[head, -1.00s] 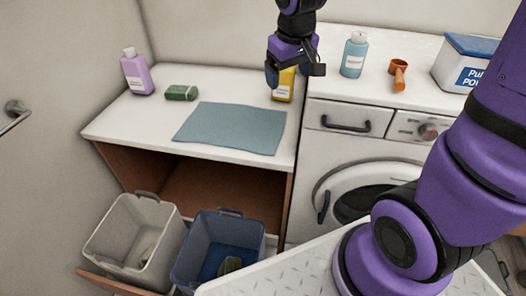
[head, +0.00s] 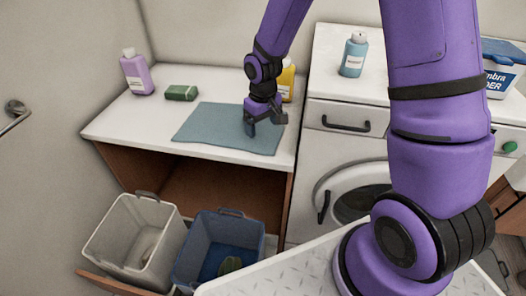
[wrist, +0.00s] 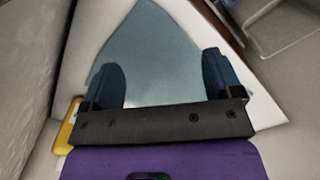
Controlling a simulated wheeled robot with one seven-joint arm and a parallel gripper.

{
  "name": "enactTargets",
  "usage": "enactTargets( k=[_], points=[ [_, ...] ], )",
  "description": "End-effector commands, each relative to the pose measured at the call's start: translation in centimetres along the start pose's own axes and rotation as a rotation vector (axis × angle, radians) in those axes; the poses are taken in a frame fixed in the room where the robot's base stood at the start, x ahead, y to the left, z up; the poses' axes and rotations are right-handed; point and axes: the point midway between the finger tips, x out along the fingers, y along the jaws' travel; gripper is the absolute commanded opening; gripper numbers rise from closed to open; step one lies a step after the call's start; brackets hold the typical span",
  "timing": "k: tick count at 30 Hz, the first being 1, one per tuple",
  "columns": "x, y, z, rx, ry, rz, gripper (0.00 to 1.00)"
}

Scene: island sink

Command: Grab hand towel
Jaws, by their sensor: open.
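The hand towel (head: 205,128) is a flat blue-grey cloth spread on the white counter left of the washing machine. It also shows in the wrist view (wrist: 150,50), beyond and between my fingers. My gripper (head: 264,126) is over the towel's right part, pointing down. In the wrist view my gripper (wrist: 162,80) has its two dark blue fingers wide apart with nothing held between them. I cannot tell whether the fingertips touch the cloth.
On the counter (head: 105,125) stand a purple bottle (head: 137,73), a green sponge (head: 181,93) and a yellow bottle (head: 287,80), partly behind my arm. A blue bottle (head: 353,55) stands on the washer top. Below are a white bin (head: 115,235) and a blue bin (head: 195,245).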

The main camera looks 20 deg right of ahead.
Motion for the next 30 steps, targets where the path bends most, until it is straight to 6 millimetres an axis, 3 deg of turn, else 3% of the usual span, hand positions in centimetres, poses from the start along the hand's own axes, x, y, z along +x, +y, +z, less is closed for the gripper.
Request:
enactTargets(
  k=[18,30],
  points=[
    [7.4,-0.1,0.1,-0.002,-0.002,0.0,0.85],
    [9.1,0.0,0.0,-0.001,0.0,0.0,0.85]
  ],
)
